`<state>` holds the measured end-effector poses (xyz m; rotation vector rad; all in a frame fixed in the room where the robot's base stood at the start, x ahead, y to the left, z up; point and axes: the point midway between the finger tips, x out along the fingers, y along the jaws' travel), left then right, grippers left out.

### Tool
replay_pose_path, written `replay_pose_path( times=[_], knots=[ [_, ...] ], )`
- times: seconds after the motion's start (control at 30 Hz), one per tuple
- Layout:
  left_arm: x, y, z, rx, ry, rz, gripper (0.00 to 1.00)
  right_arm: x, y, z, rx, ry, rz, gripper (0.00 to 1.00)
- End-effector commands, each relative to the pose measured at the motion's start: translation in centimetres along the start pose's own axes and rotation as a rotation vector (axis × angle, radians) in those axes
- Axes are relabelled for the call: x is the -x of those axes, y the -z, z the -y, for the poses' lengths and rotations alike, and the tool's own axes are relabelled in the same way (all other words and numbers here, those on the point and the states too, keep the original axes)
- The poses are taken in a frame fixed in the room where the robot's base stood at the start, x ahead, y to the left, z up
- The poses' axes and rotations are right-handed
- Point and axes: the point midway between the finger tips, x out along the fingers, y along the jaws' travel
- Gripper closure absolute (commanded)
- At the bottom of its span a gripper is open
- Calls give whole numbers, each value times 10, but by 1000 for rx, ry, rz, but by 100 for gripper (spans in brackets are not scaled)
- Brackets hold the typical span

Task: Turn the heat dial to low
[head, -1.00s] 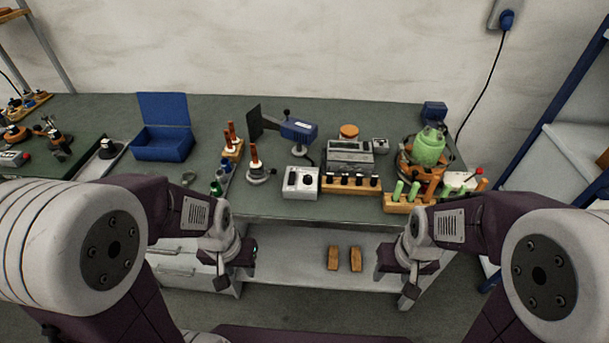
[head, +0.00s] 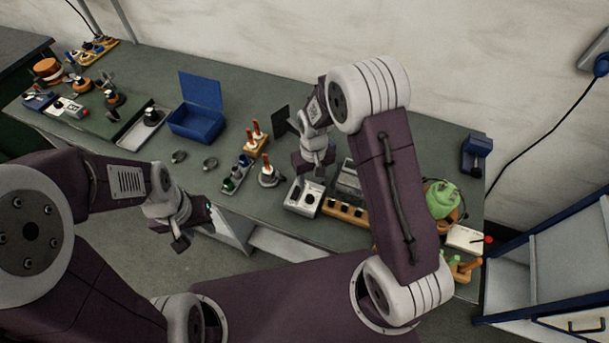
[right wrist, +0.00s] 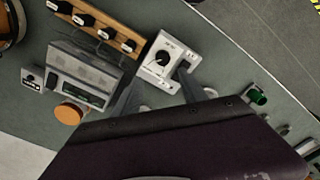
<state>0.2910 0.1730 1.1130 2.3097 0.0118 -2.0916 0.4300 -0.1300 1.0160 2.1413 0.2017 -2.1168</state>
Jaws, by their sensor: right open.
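The heat dial is a black knob (right wrist: 162,58) on a pale control box (right wrist: 180,52). In the head view the box (head: 298,209) stands on the bench near its front edge. My right gripper (head: 311,170) is over the bench just behind and above the box. In the right wrist view its two dark fingers (right wrist: 158,90) are apart, with the box between and beyond their tips. It is open and empty, and no contact with the knob shows. The marks around the knob are too small to read. My left gripper (head: 194,226) hangs before the bench front, its jaw opening unclear.
A grey device with a display (right wrist: 82,82) and a wooden rack of black-handled tools (right wrist: 104,28) stand close beside the box. A soldering-type stand (head: 268,177) is to its left. A blue open case (head: 196,122) is further left. My right forearm covers part of the bench.

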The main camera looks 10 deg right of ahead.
Motion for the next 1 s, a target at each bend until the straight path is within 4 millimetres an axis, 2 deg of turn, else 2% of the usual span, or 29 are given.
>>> replay_pose_path(
  times=[0.03, 0.27, 0.37, 0.6, 0.7, 0.8, 1.0],
  knots=[
    [12, 1, 0, 0, 0, 0, 64, 7, -3, 2, 5, 0, 13, 50],
    [12, 1, 0, 0, 0, 1, 64, 4, -5, 4, 10, 0, 18, 50],
    [16, 2, 0, 0, 0, 1, 64, -7, -6, 4, 9, 1, 21, 50],
    [30, 3, -1, 0, 0, 0, 64, -56, -7, 4, 9, 1, 21, 50],
    [33, 3, -1, 0, 0, 0, 64, -72, -6, 4, 9, 0, 19, 50],
    [35, 4, -1, 0, 0, 0, 64, -81, -6, 4, 9, 0, 18, 50],
    [34, 3, -1, 0, 0, 0, 64, -85, -6, 4, 9, 0, 15, 50]
  ],
)
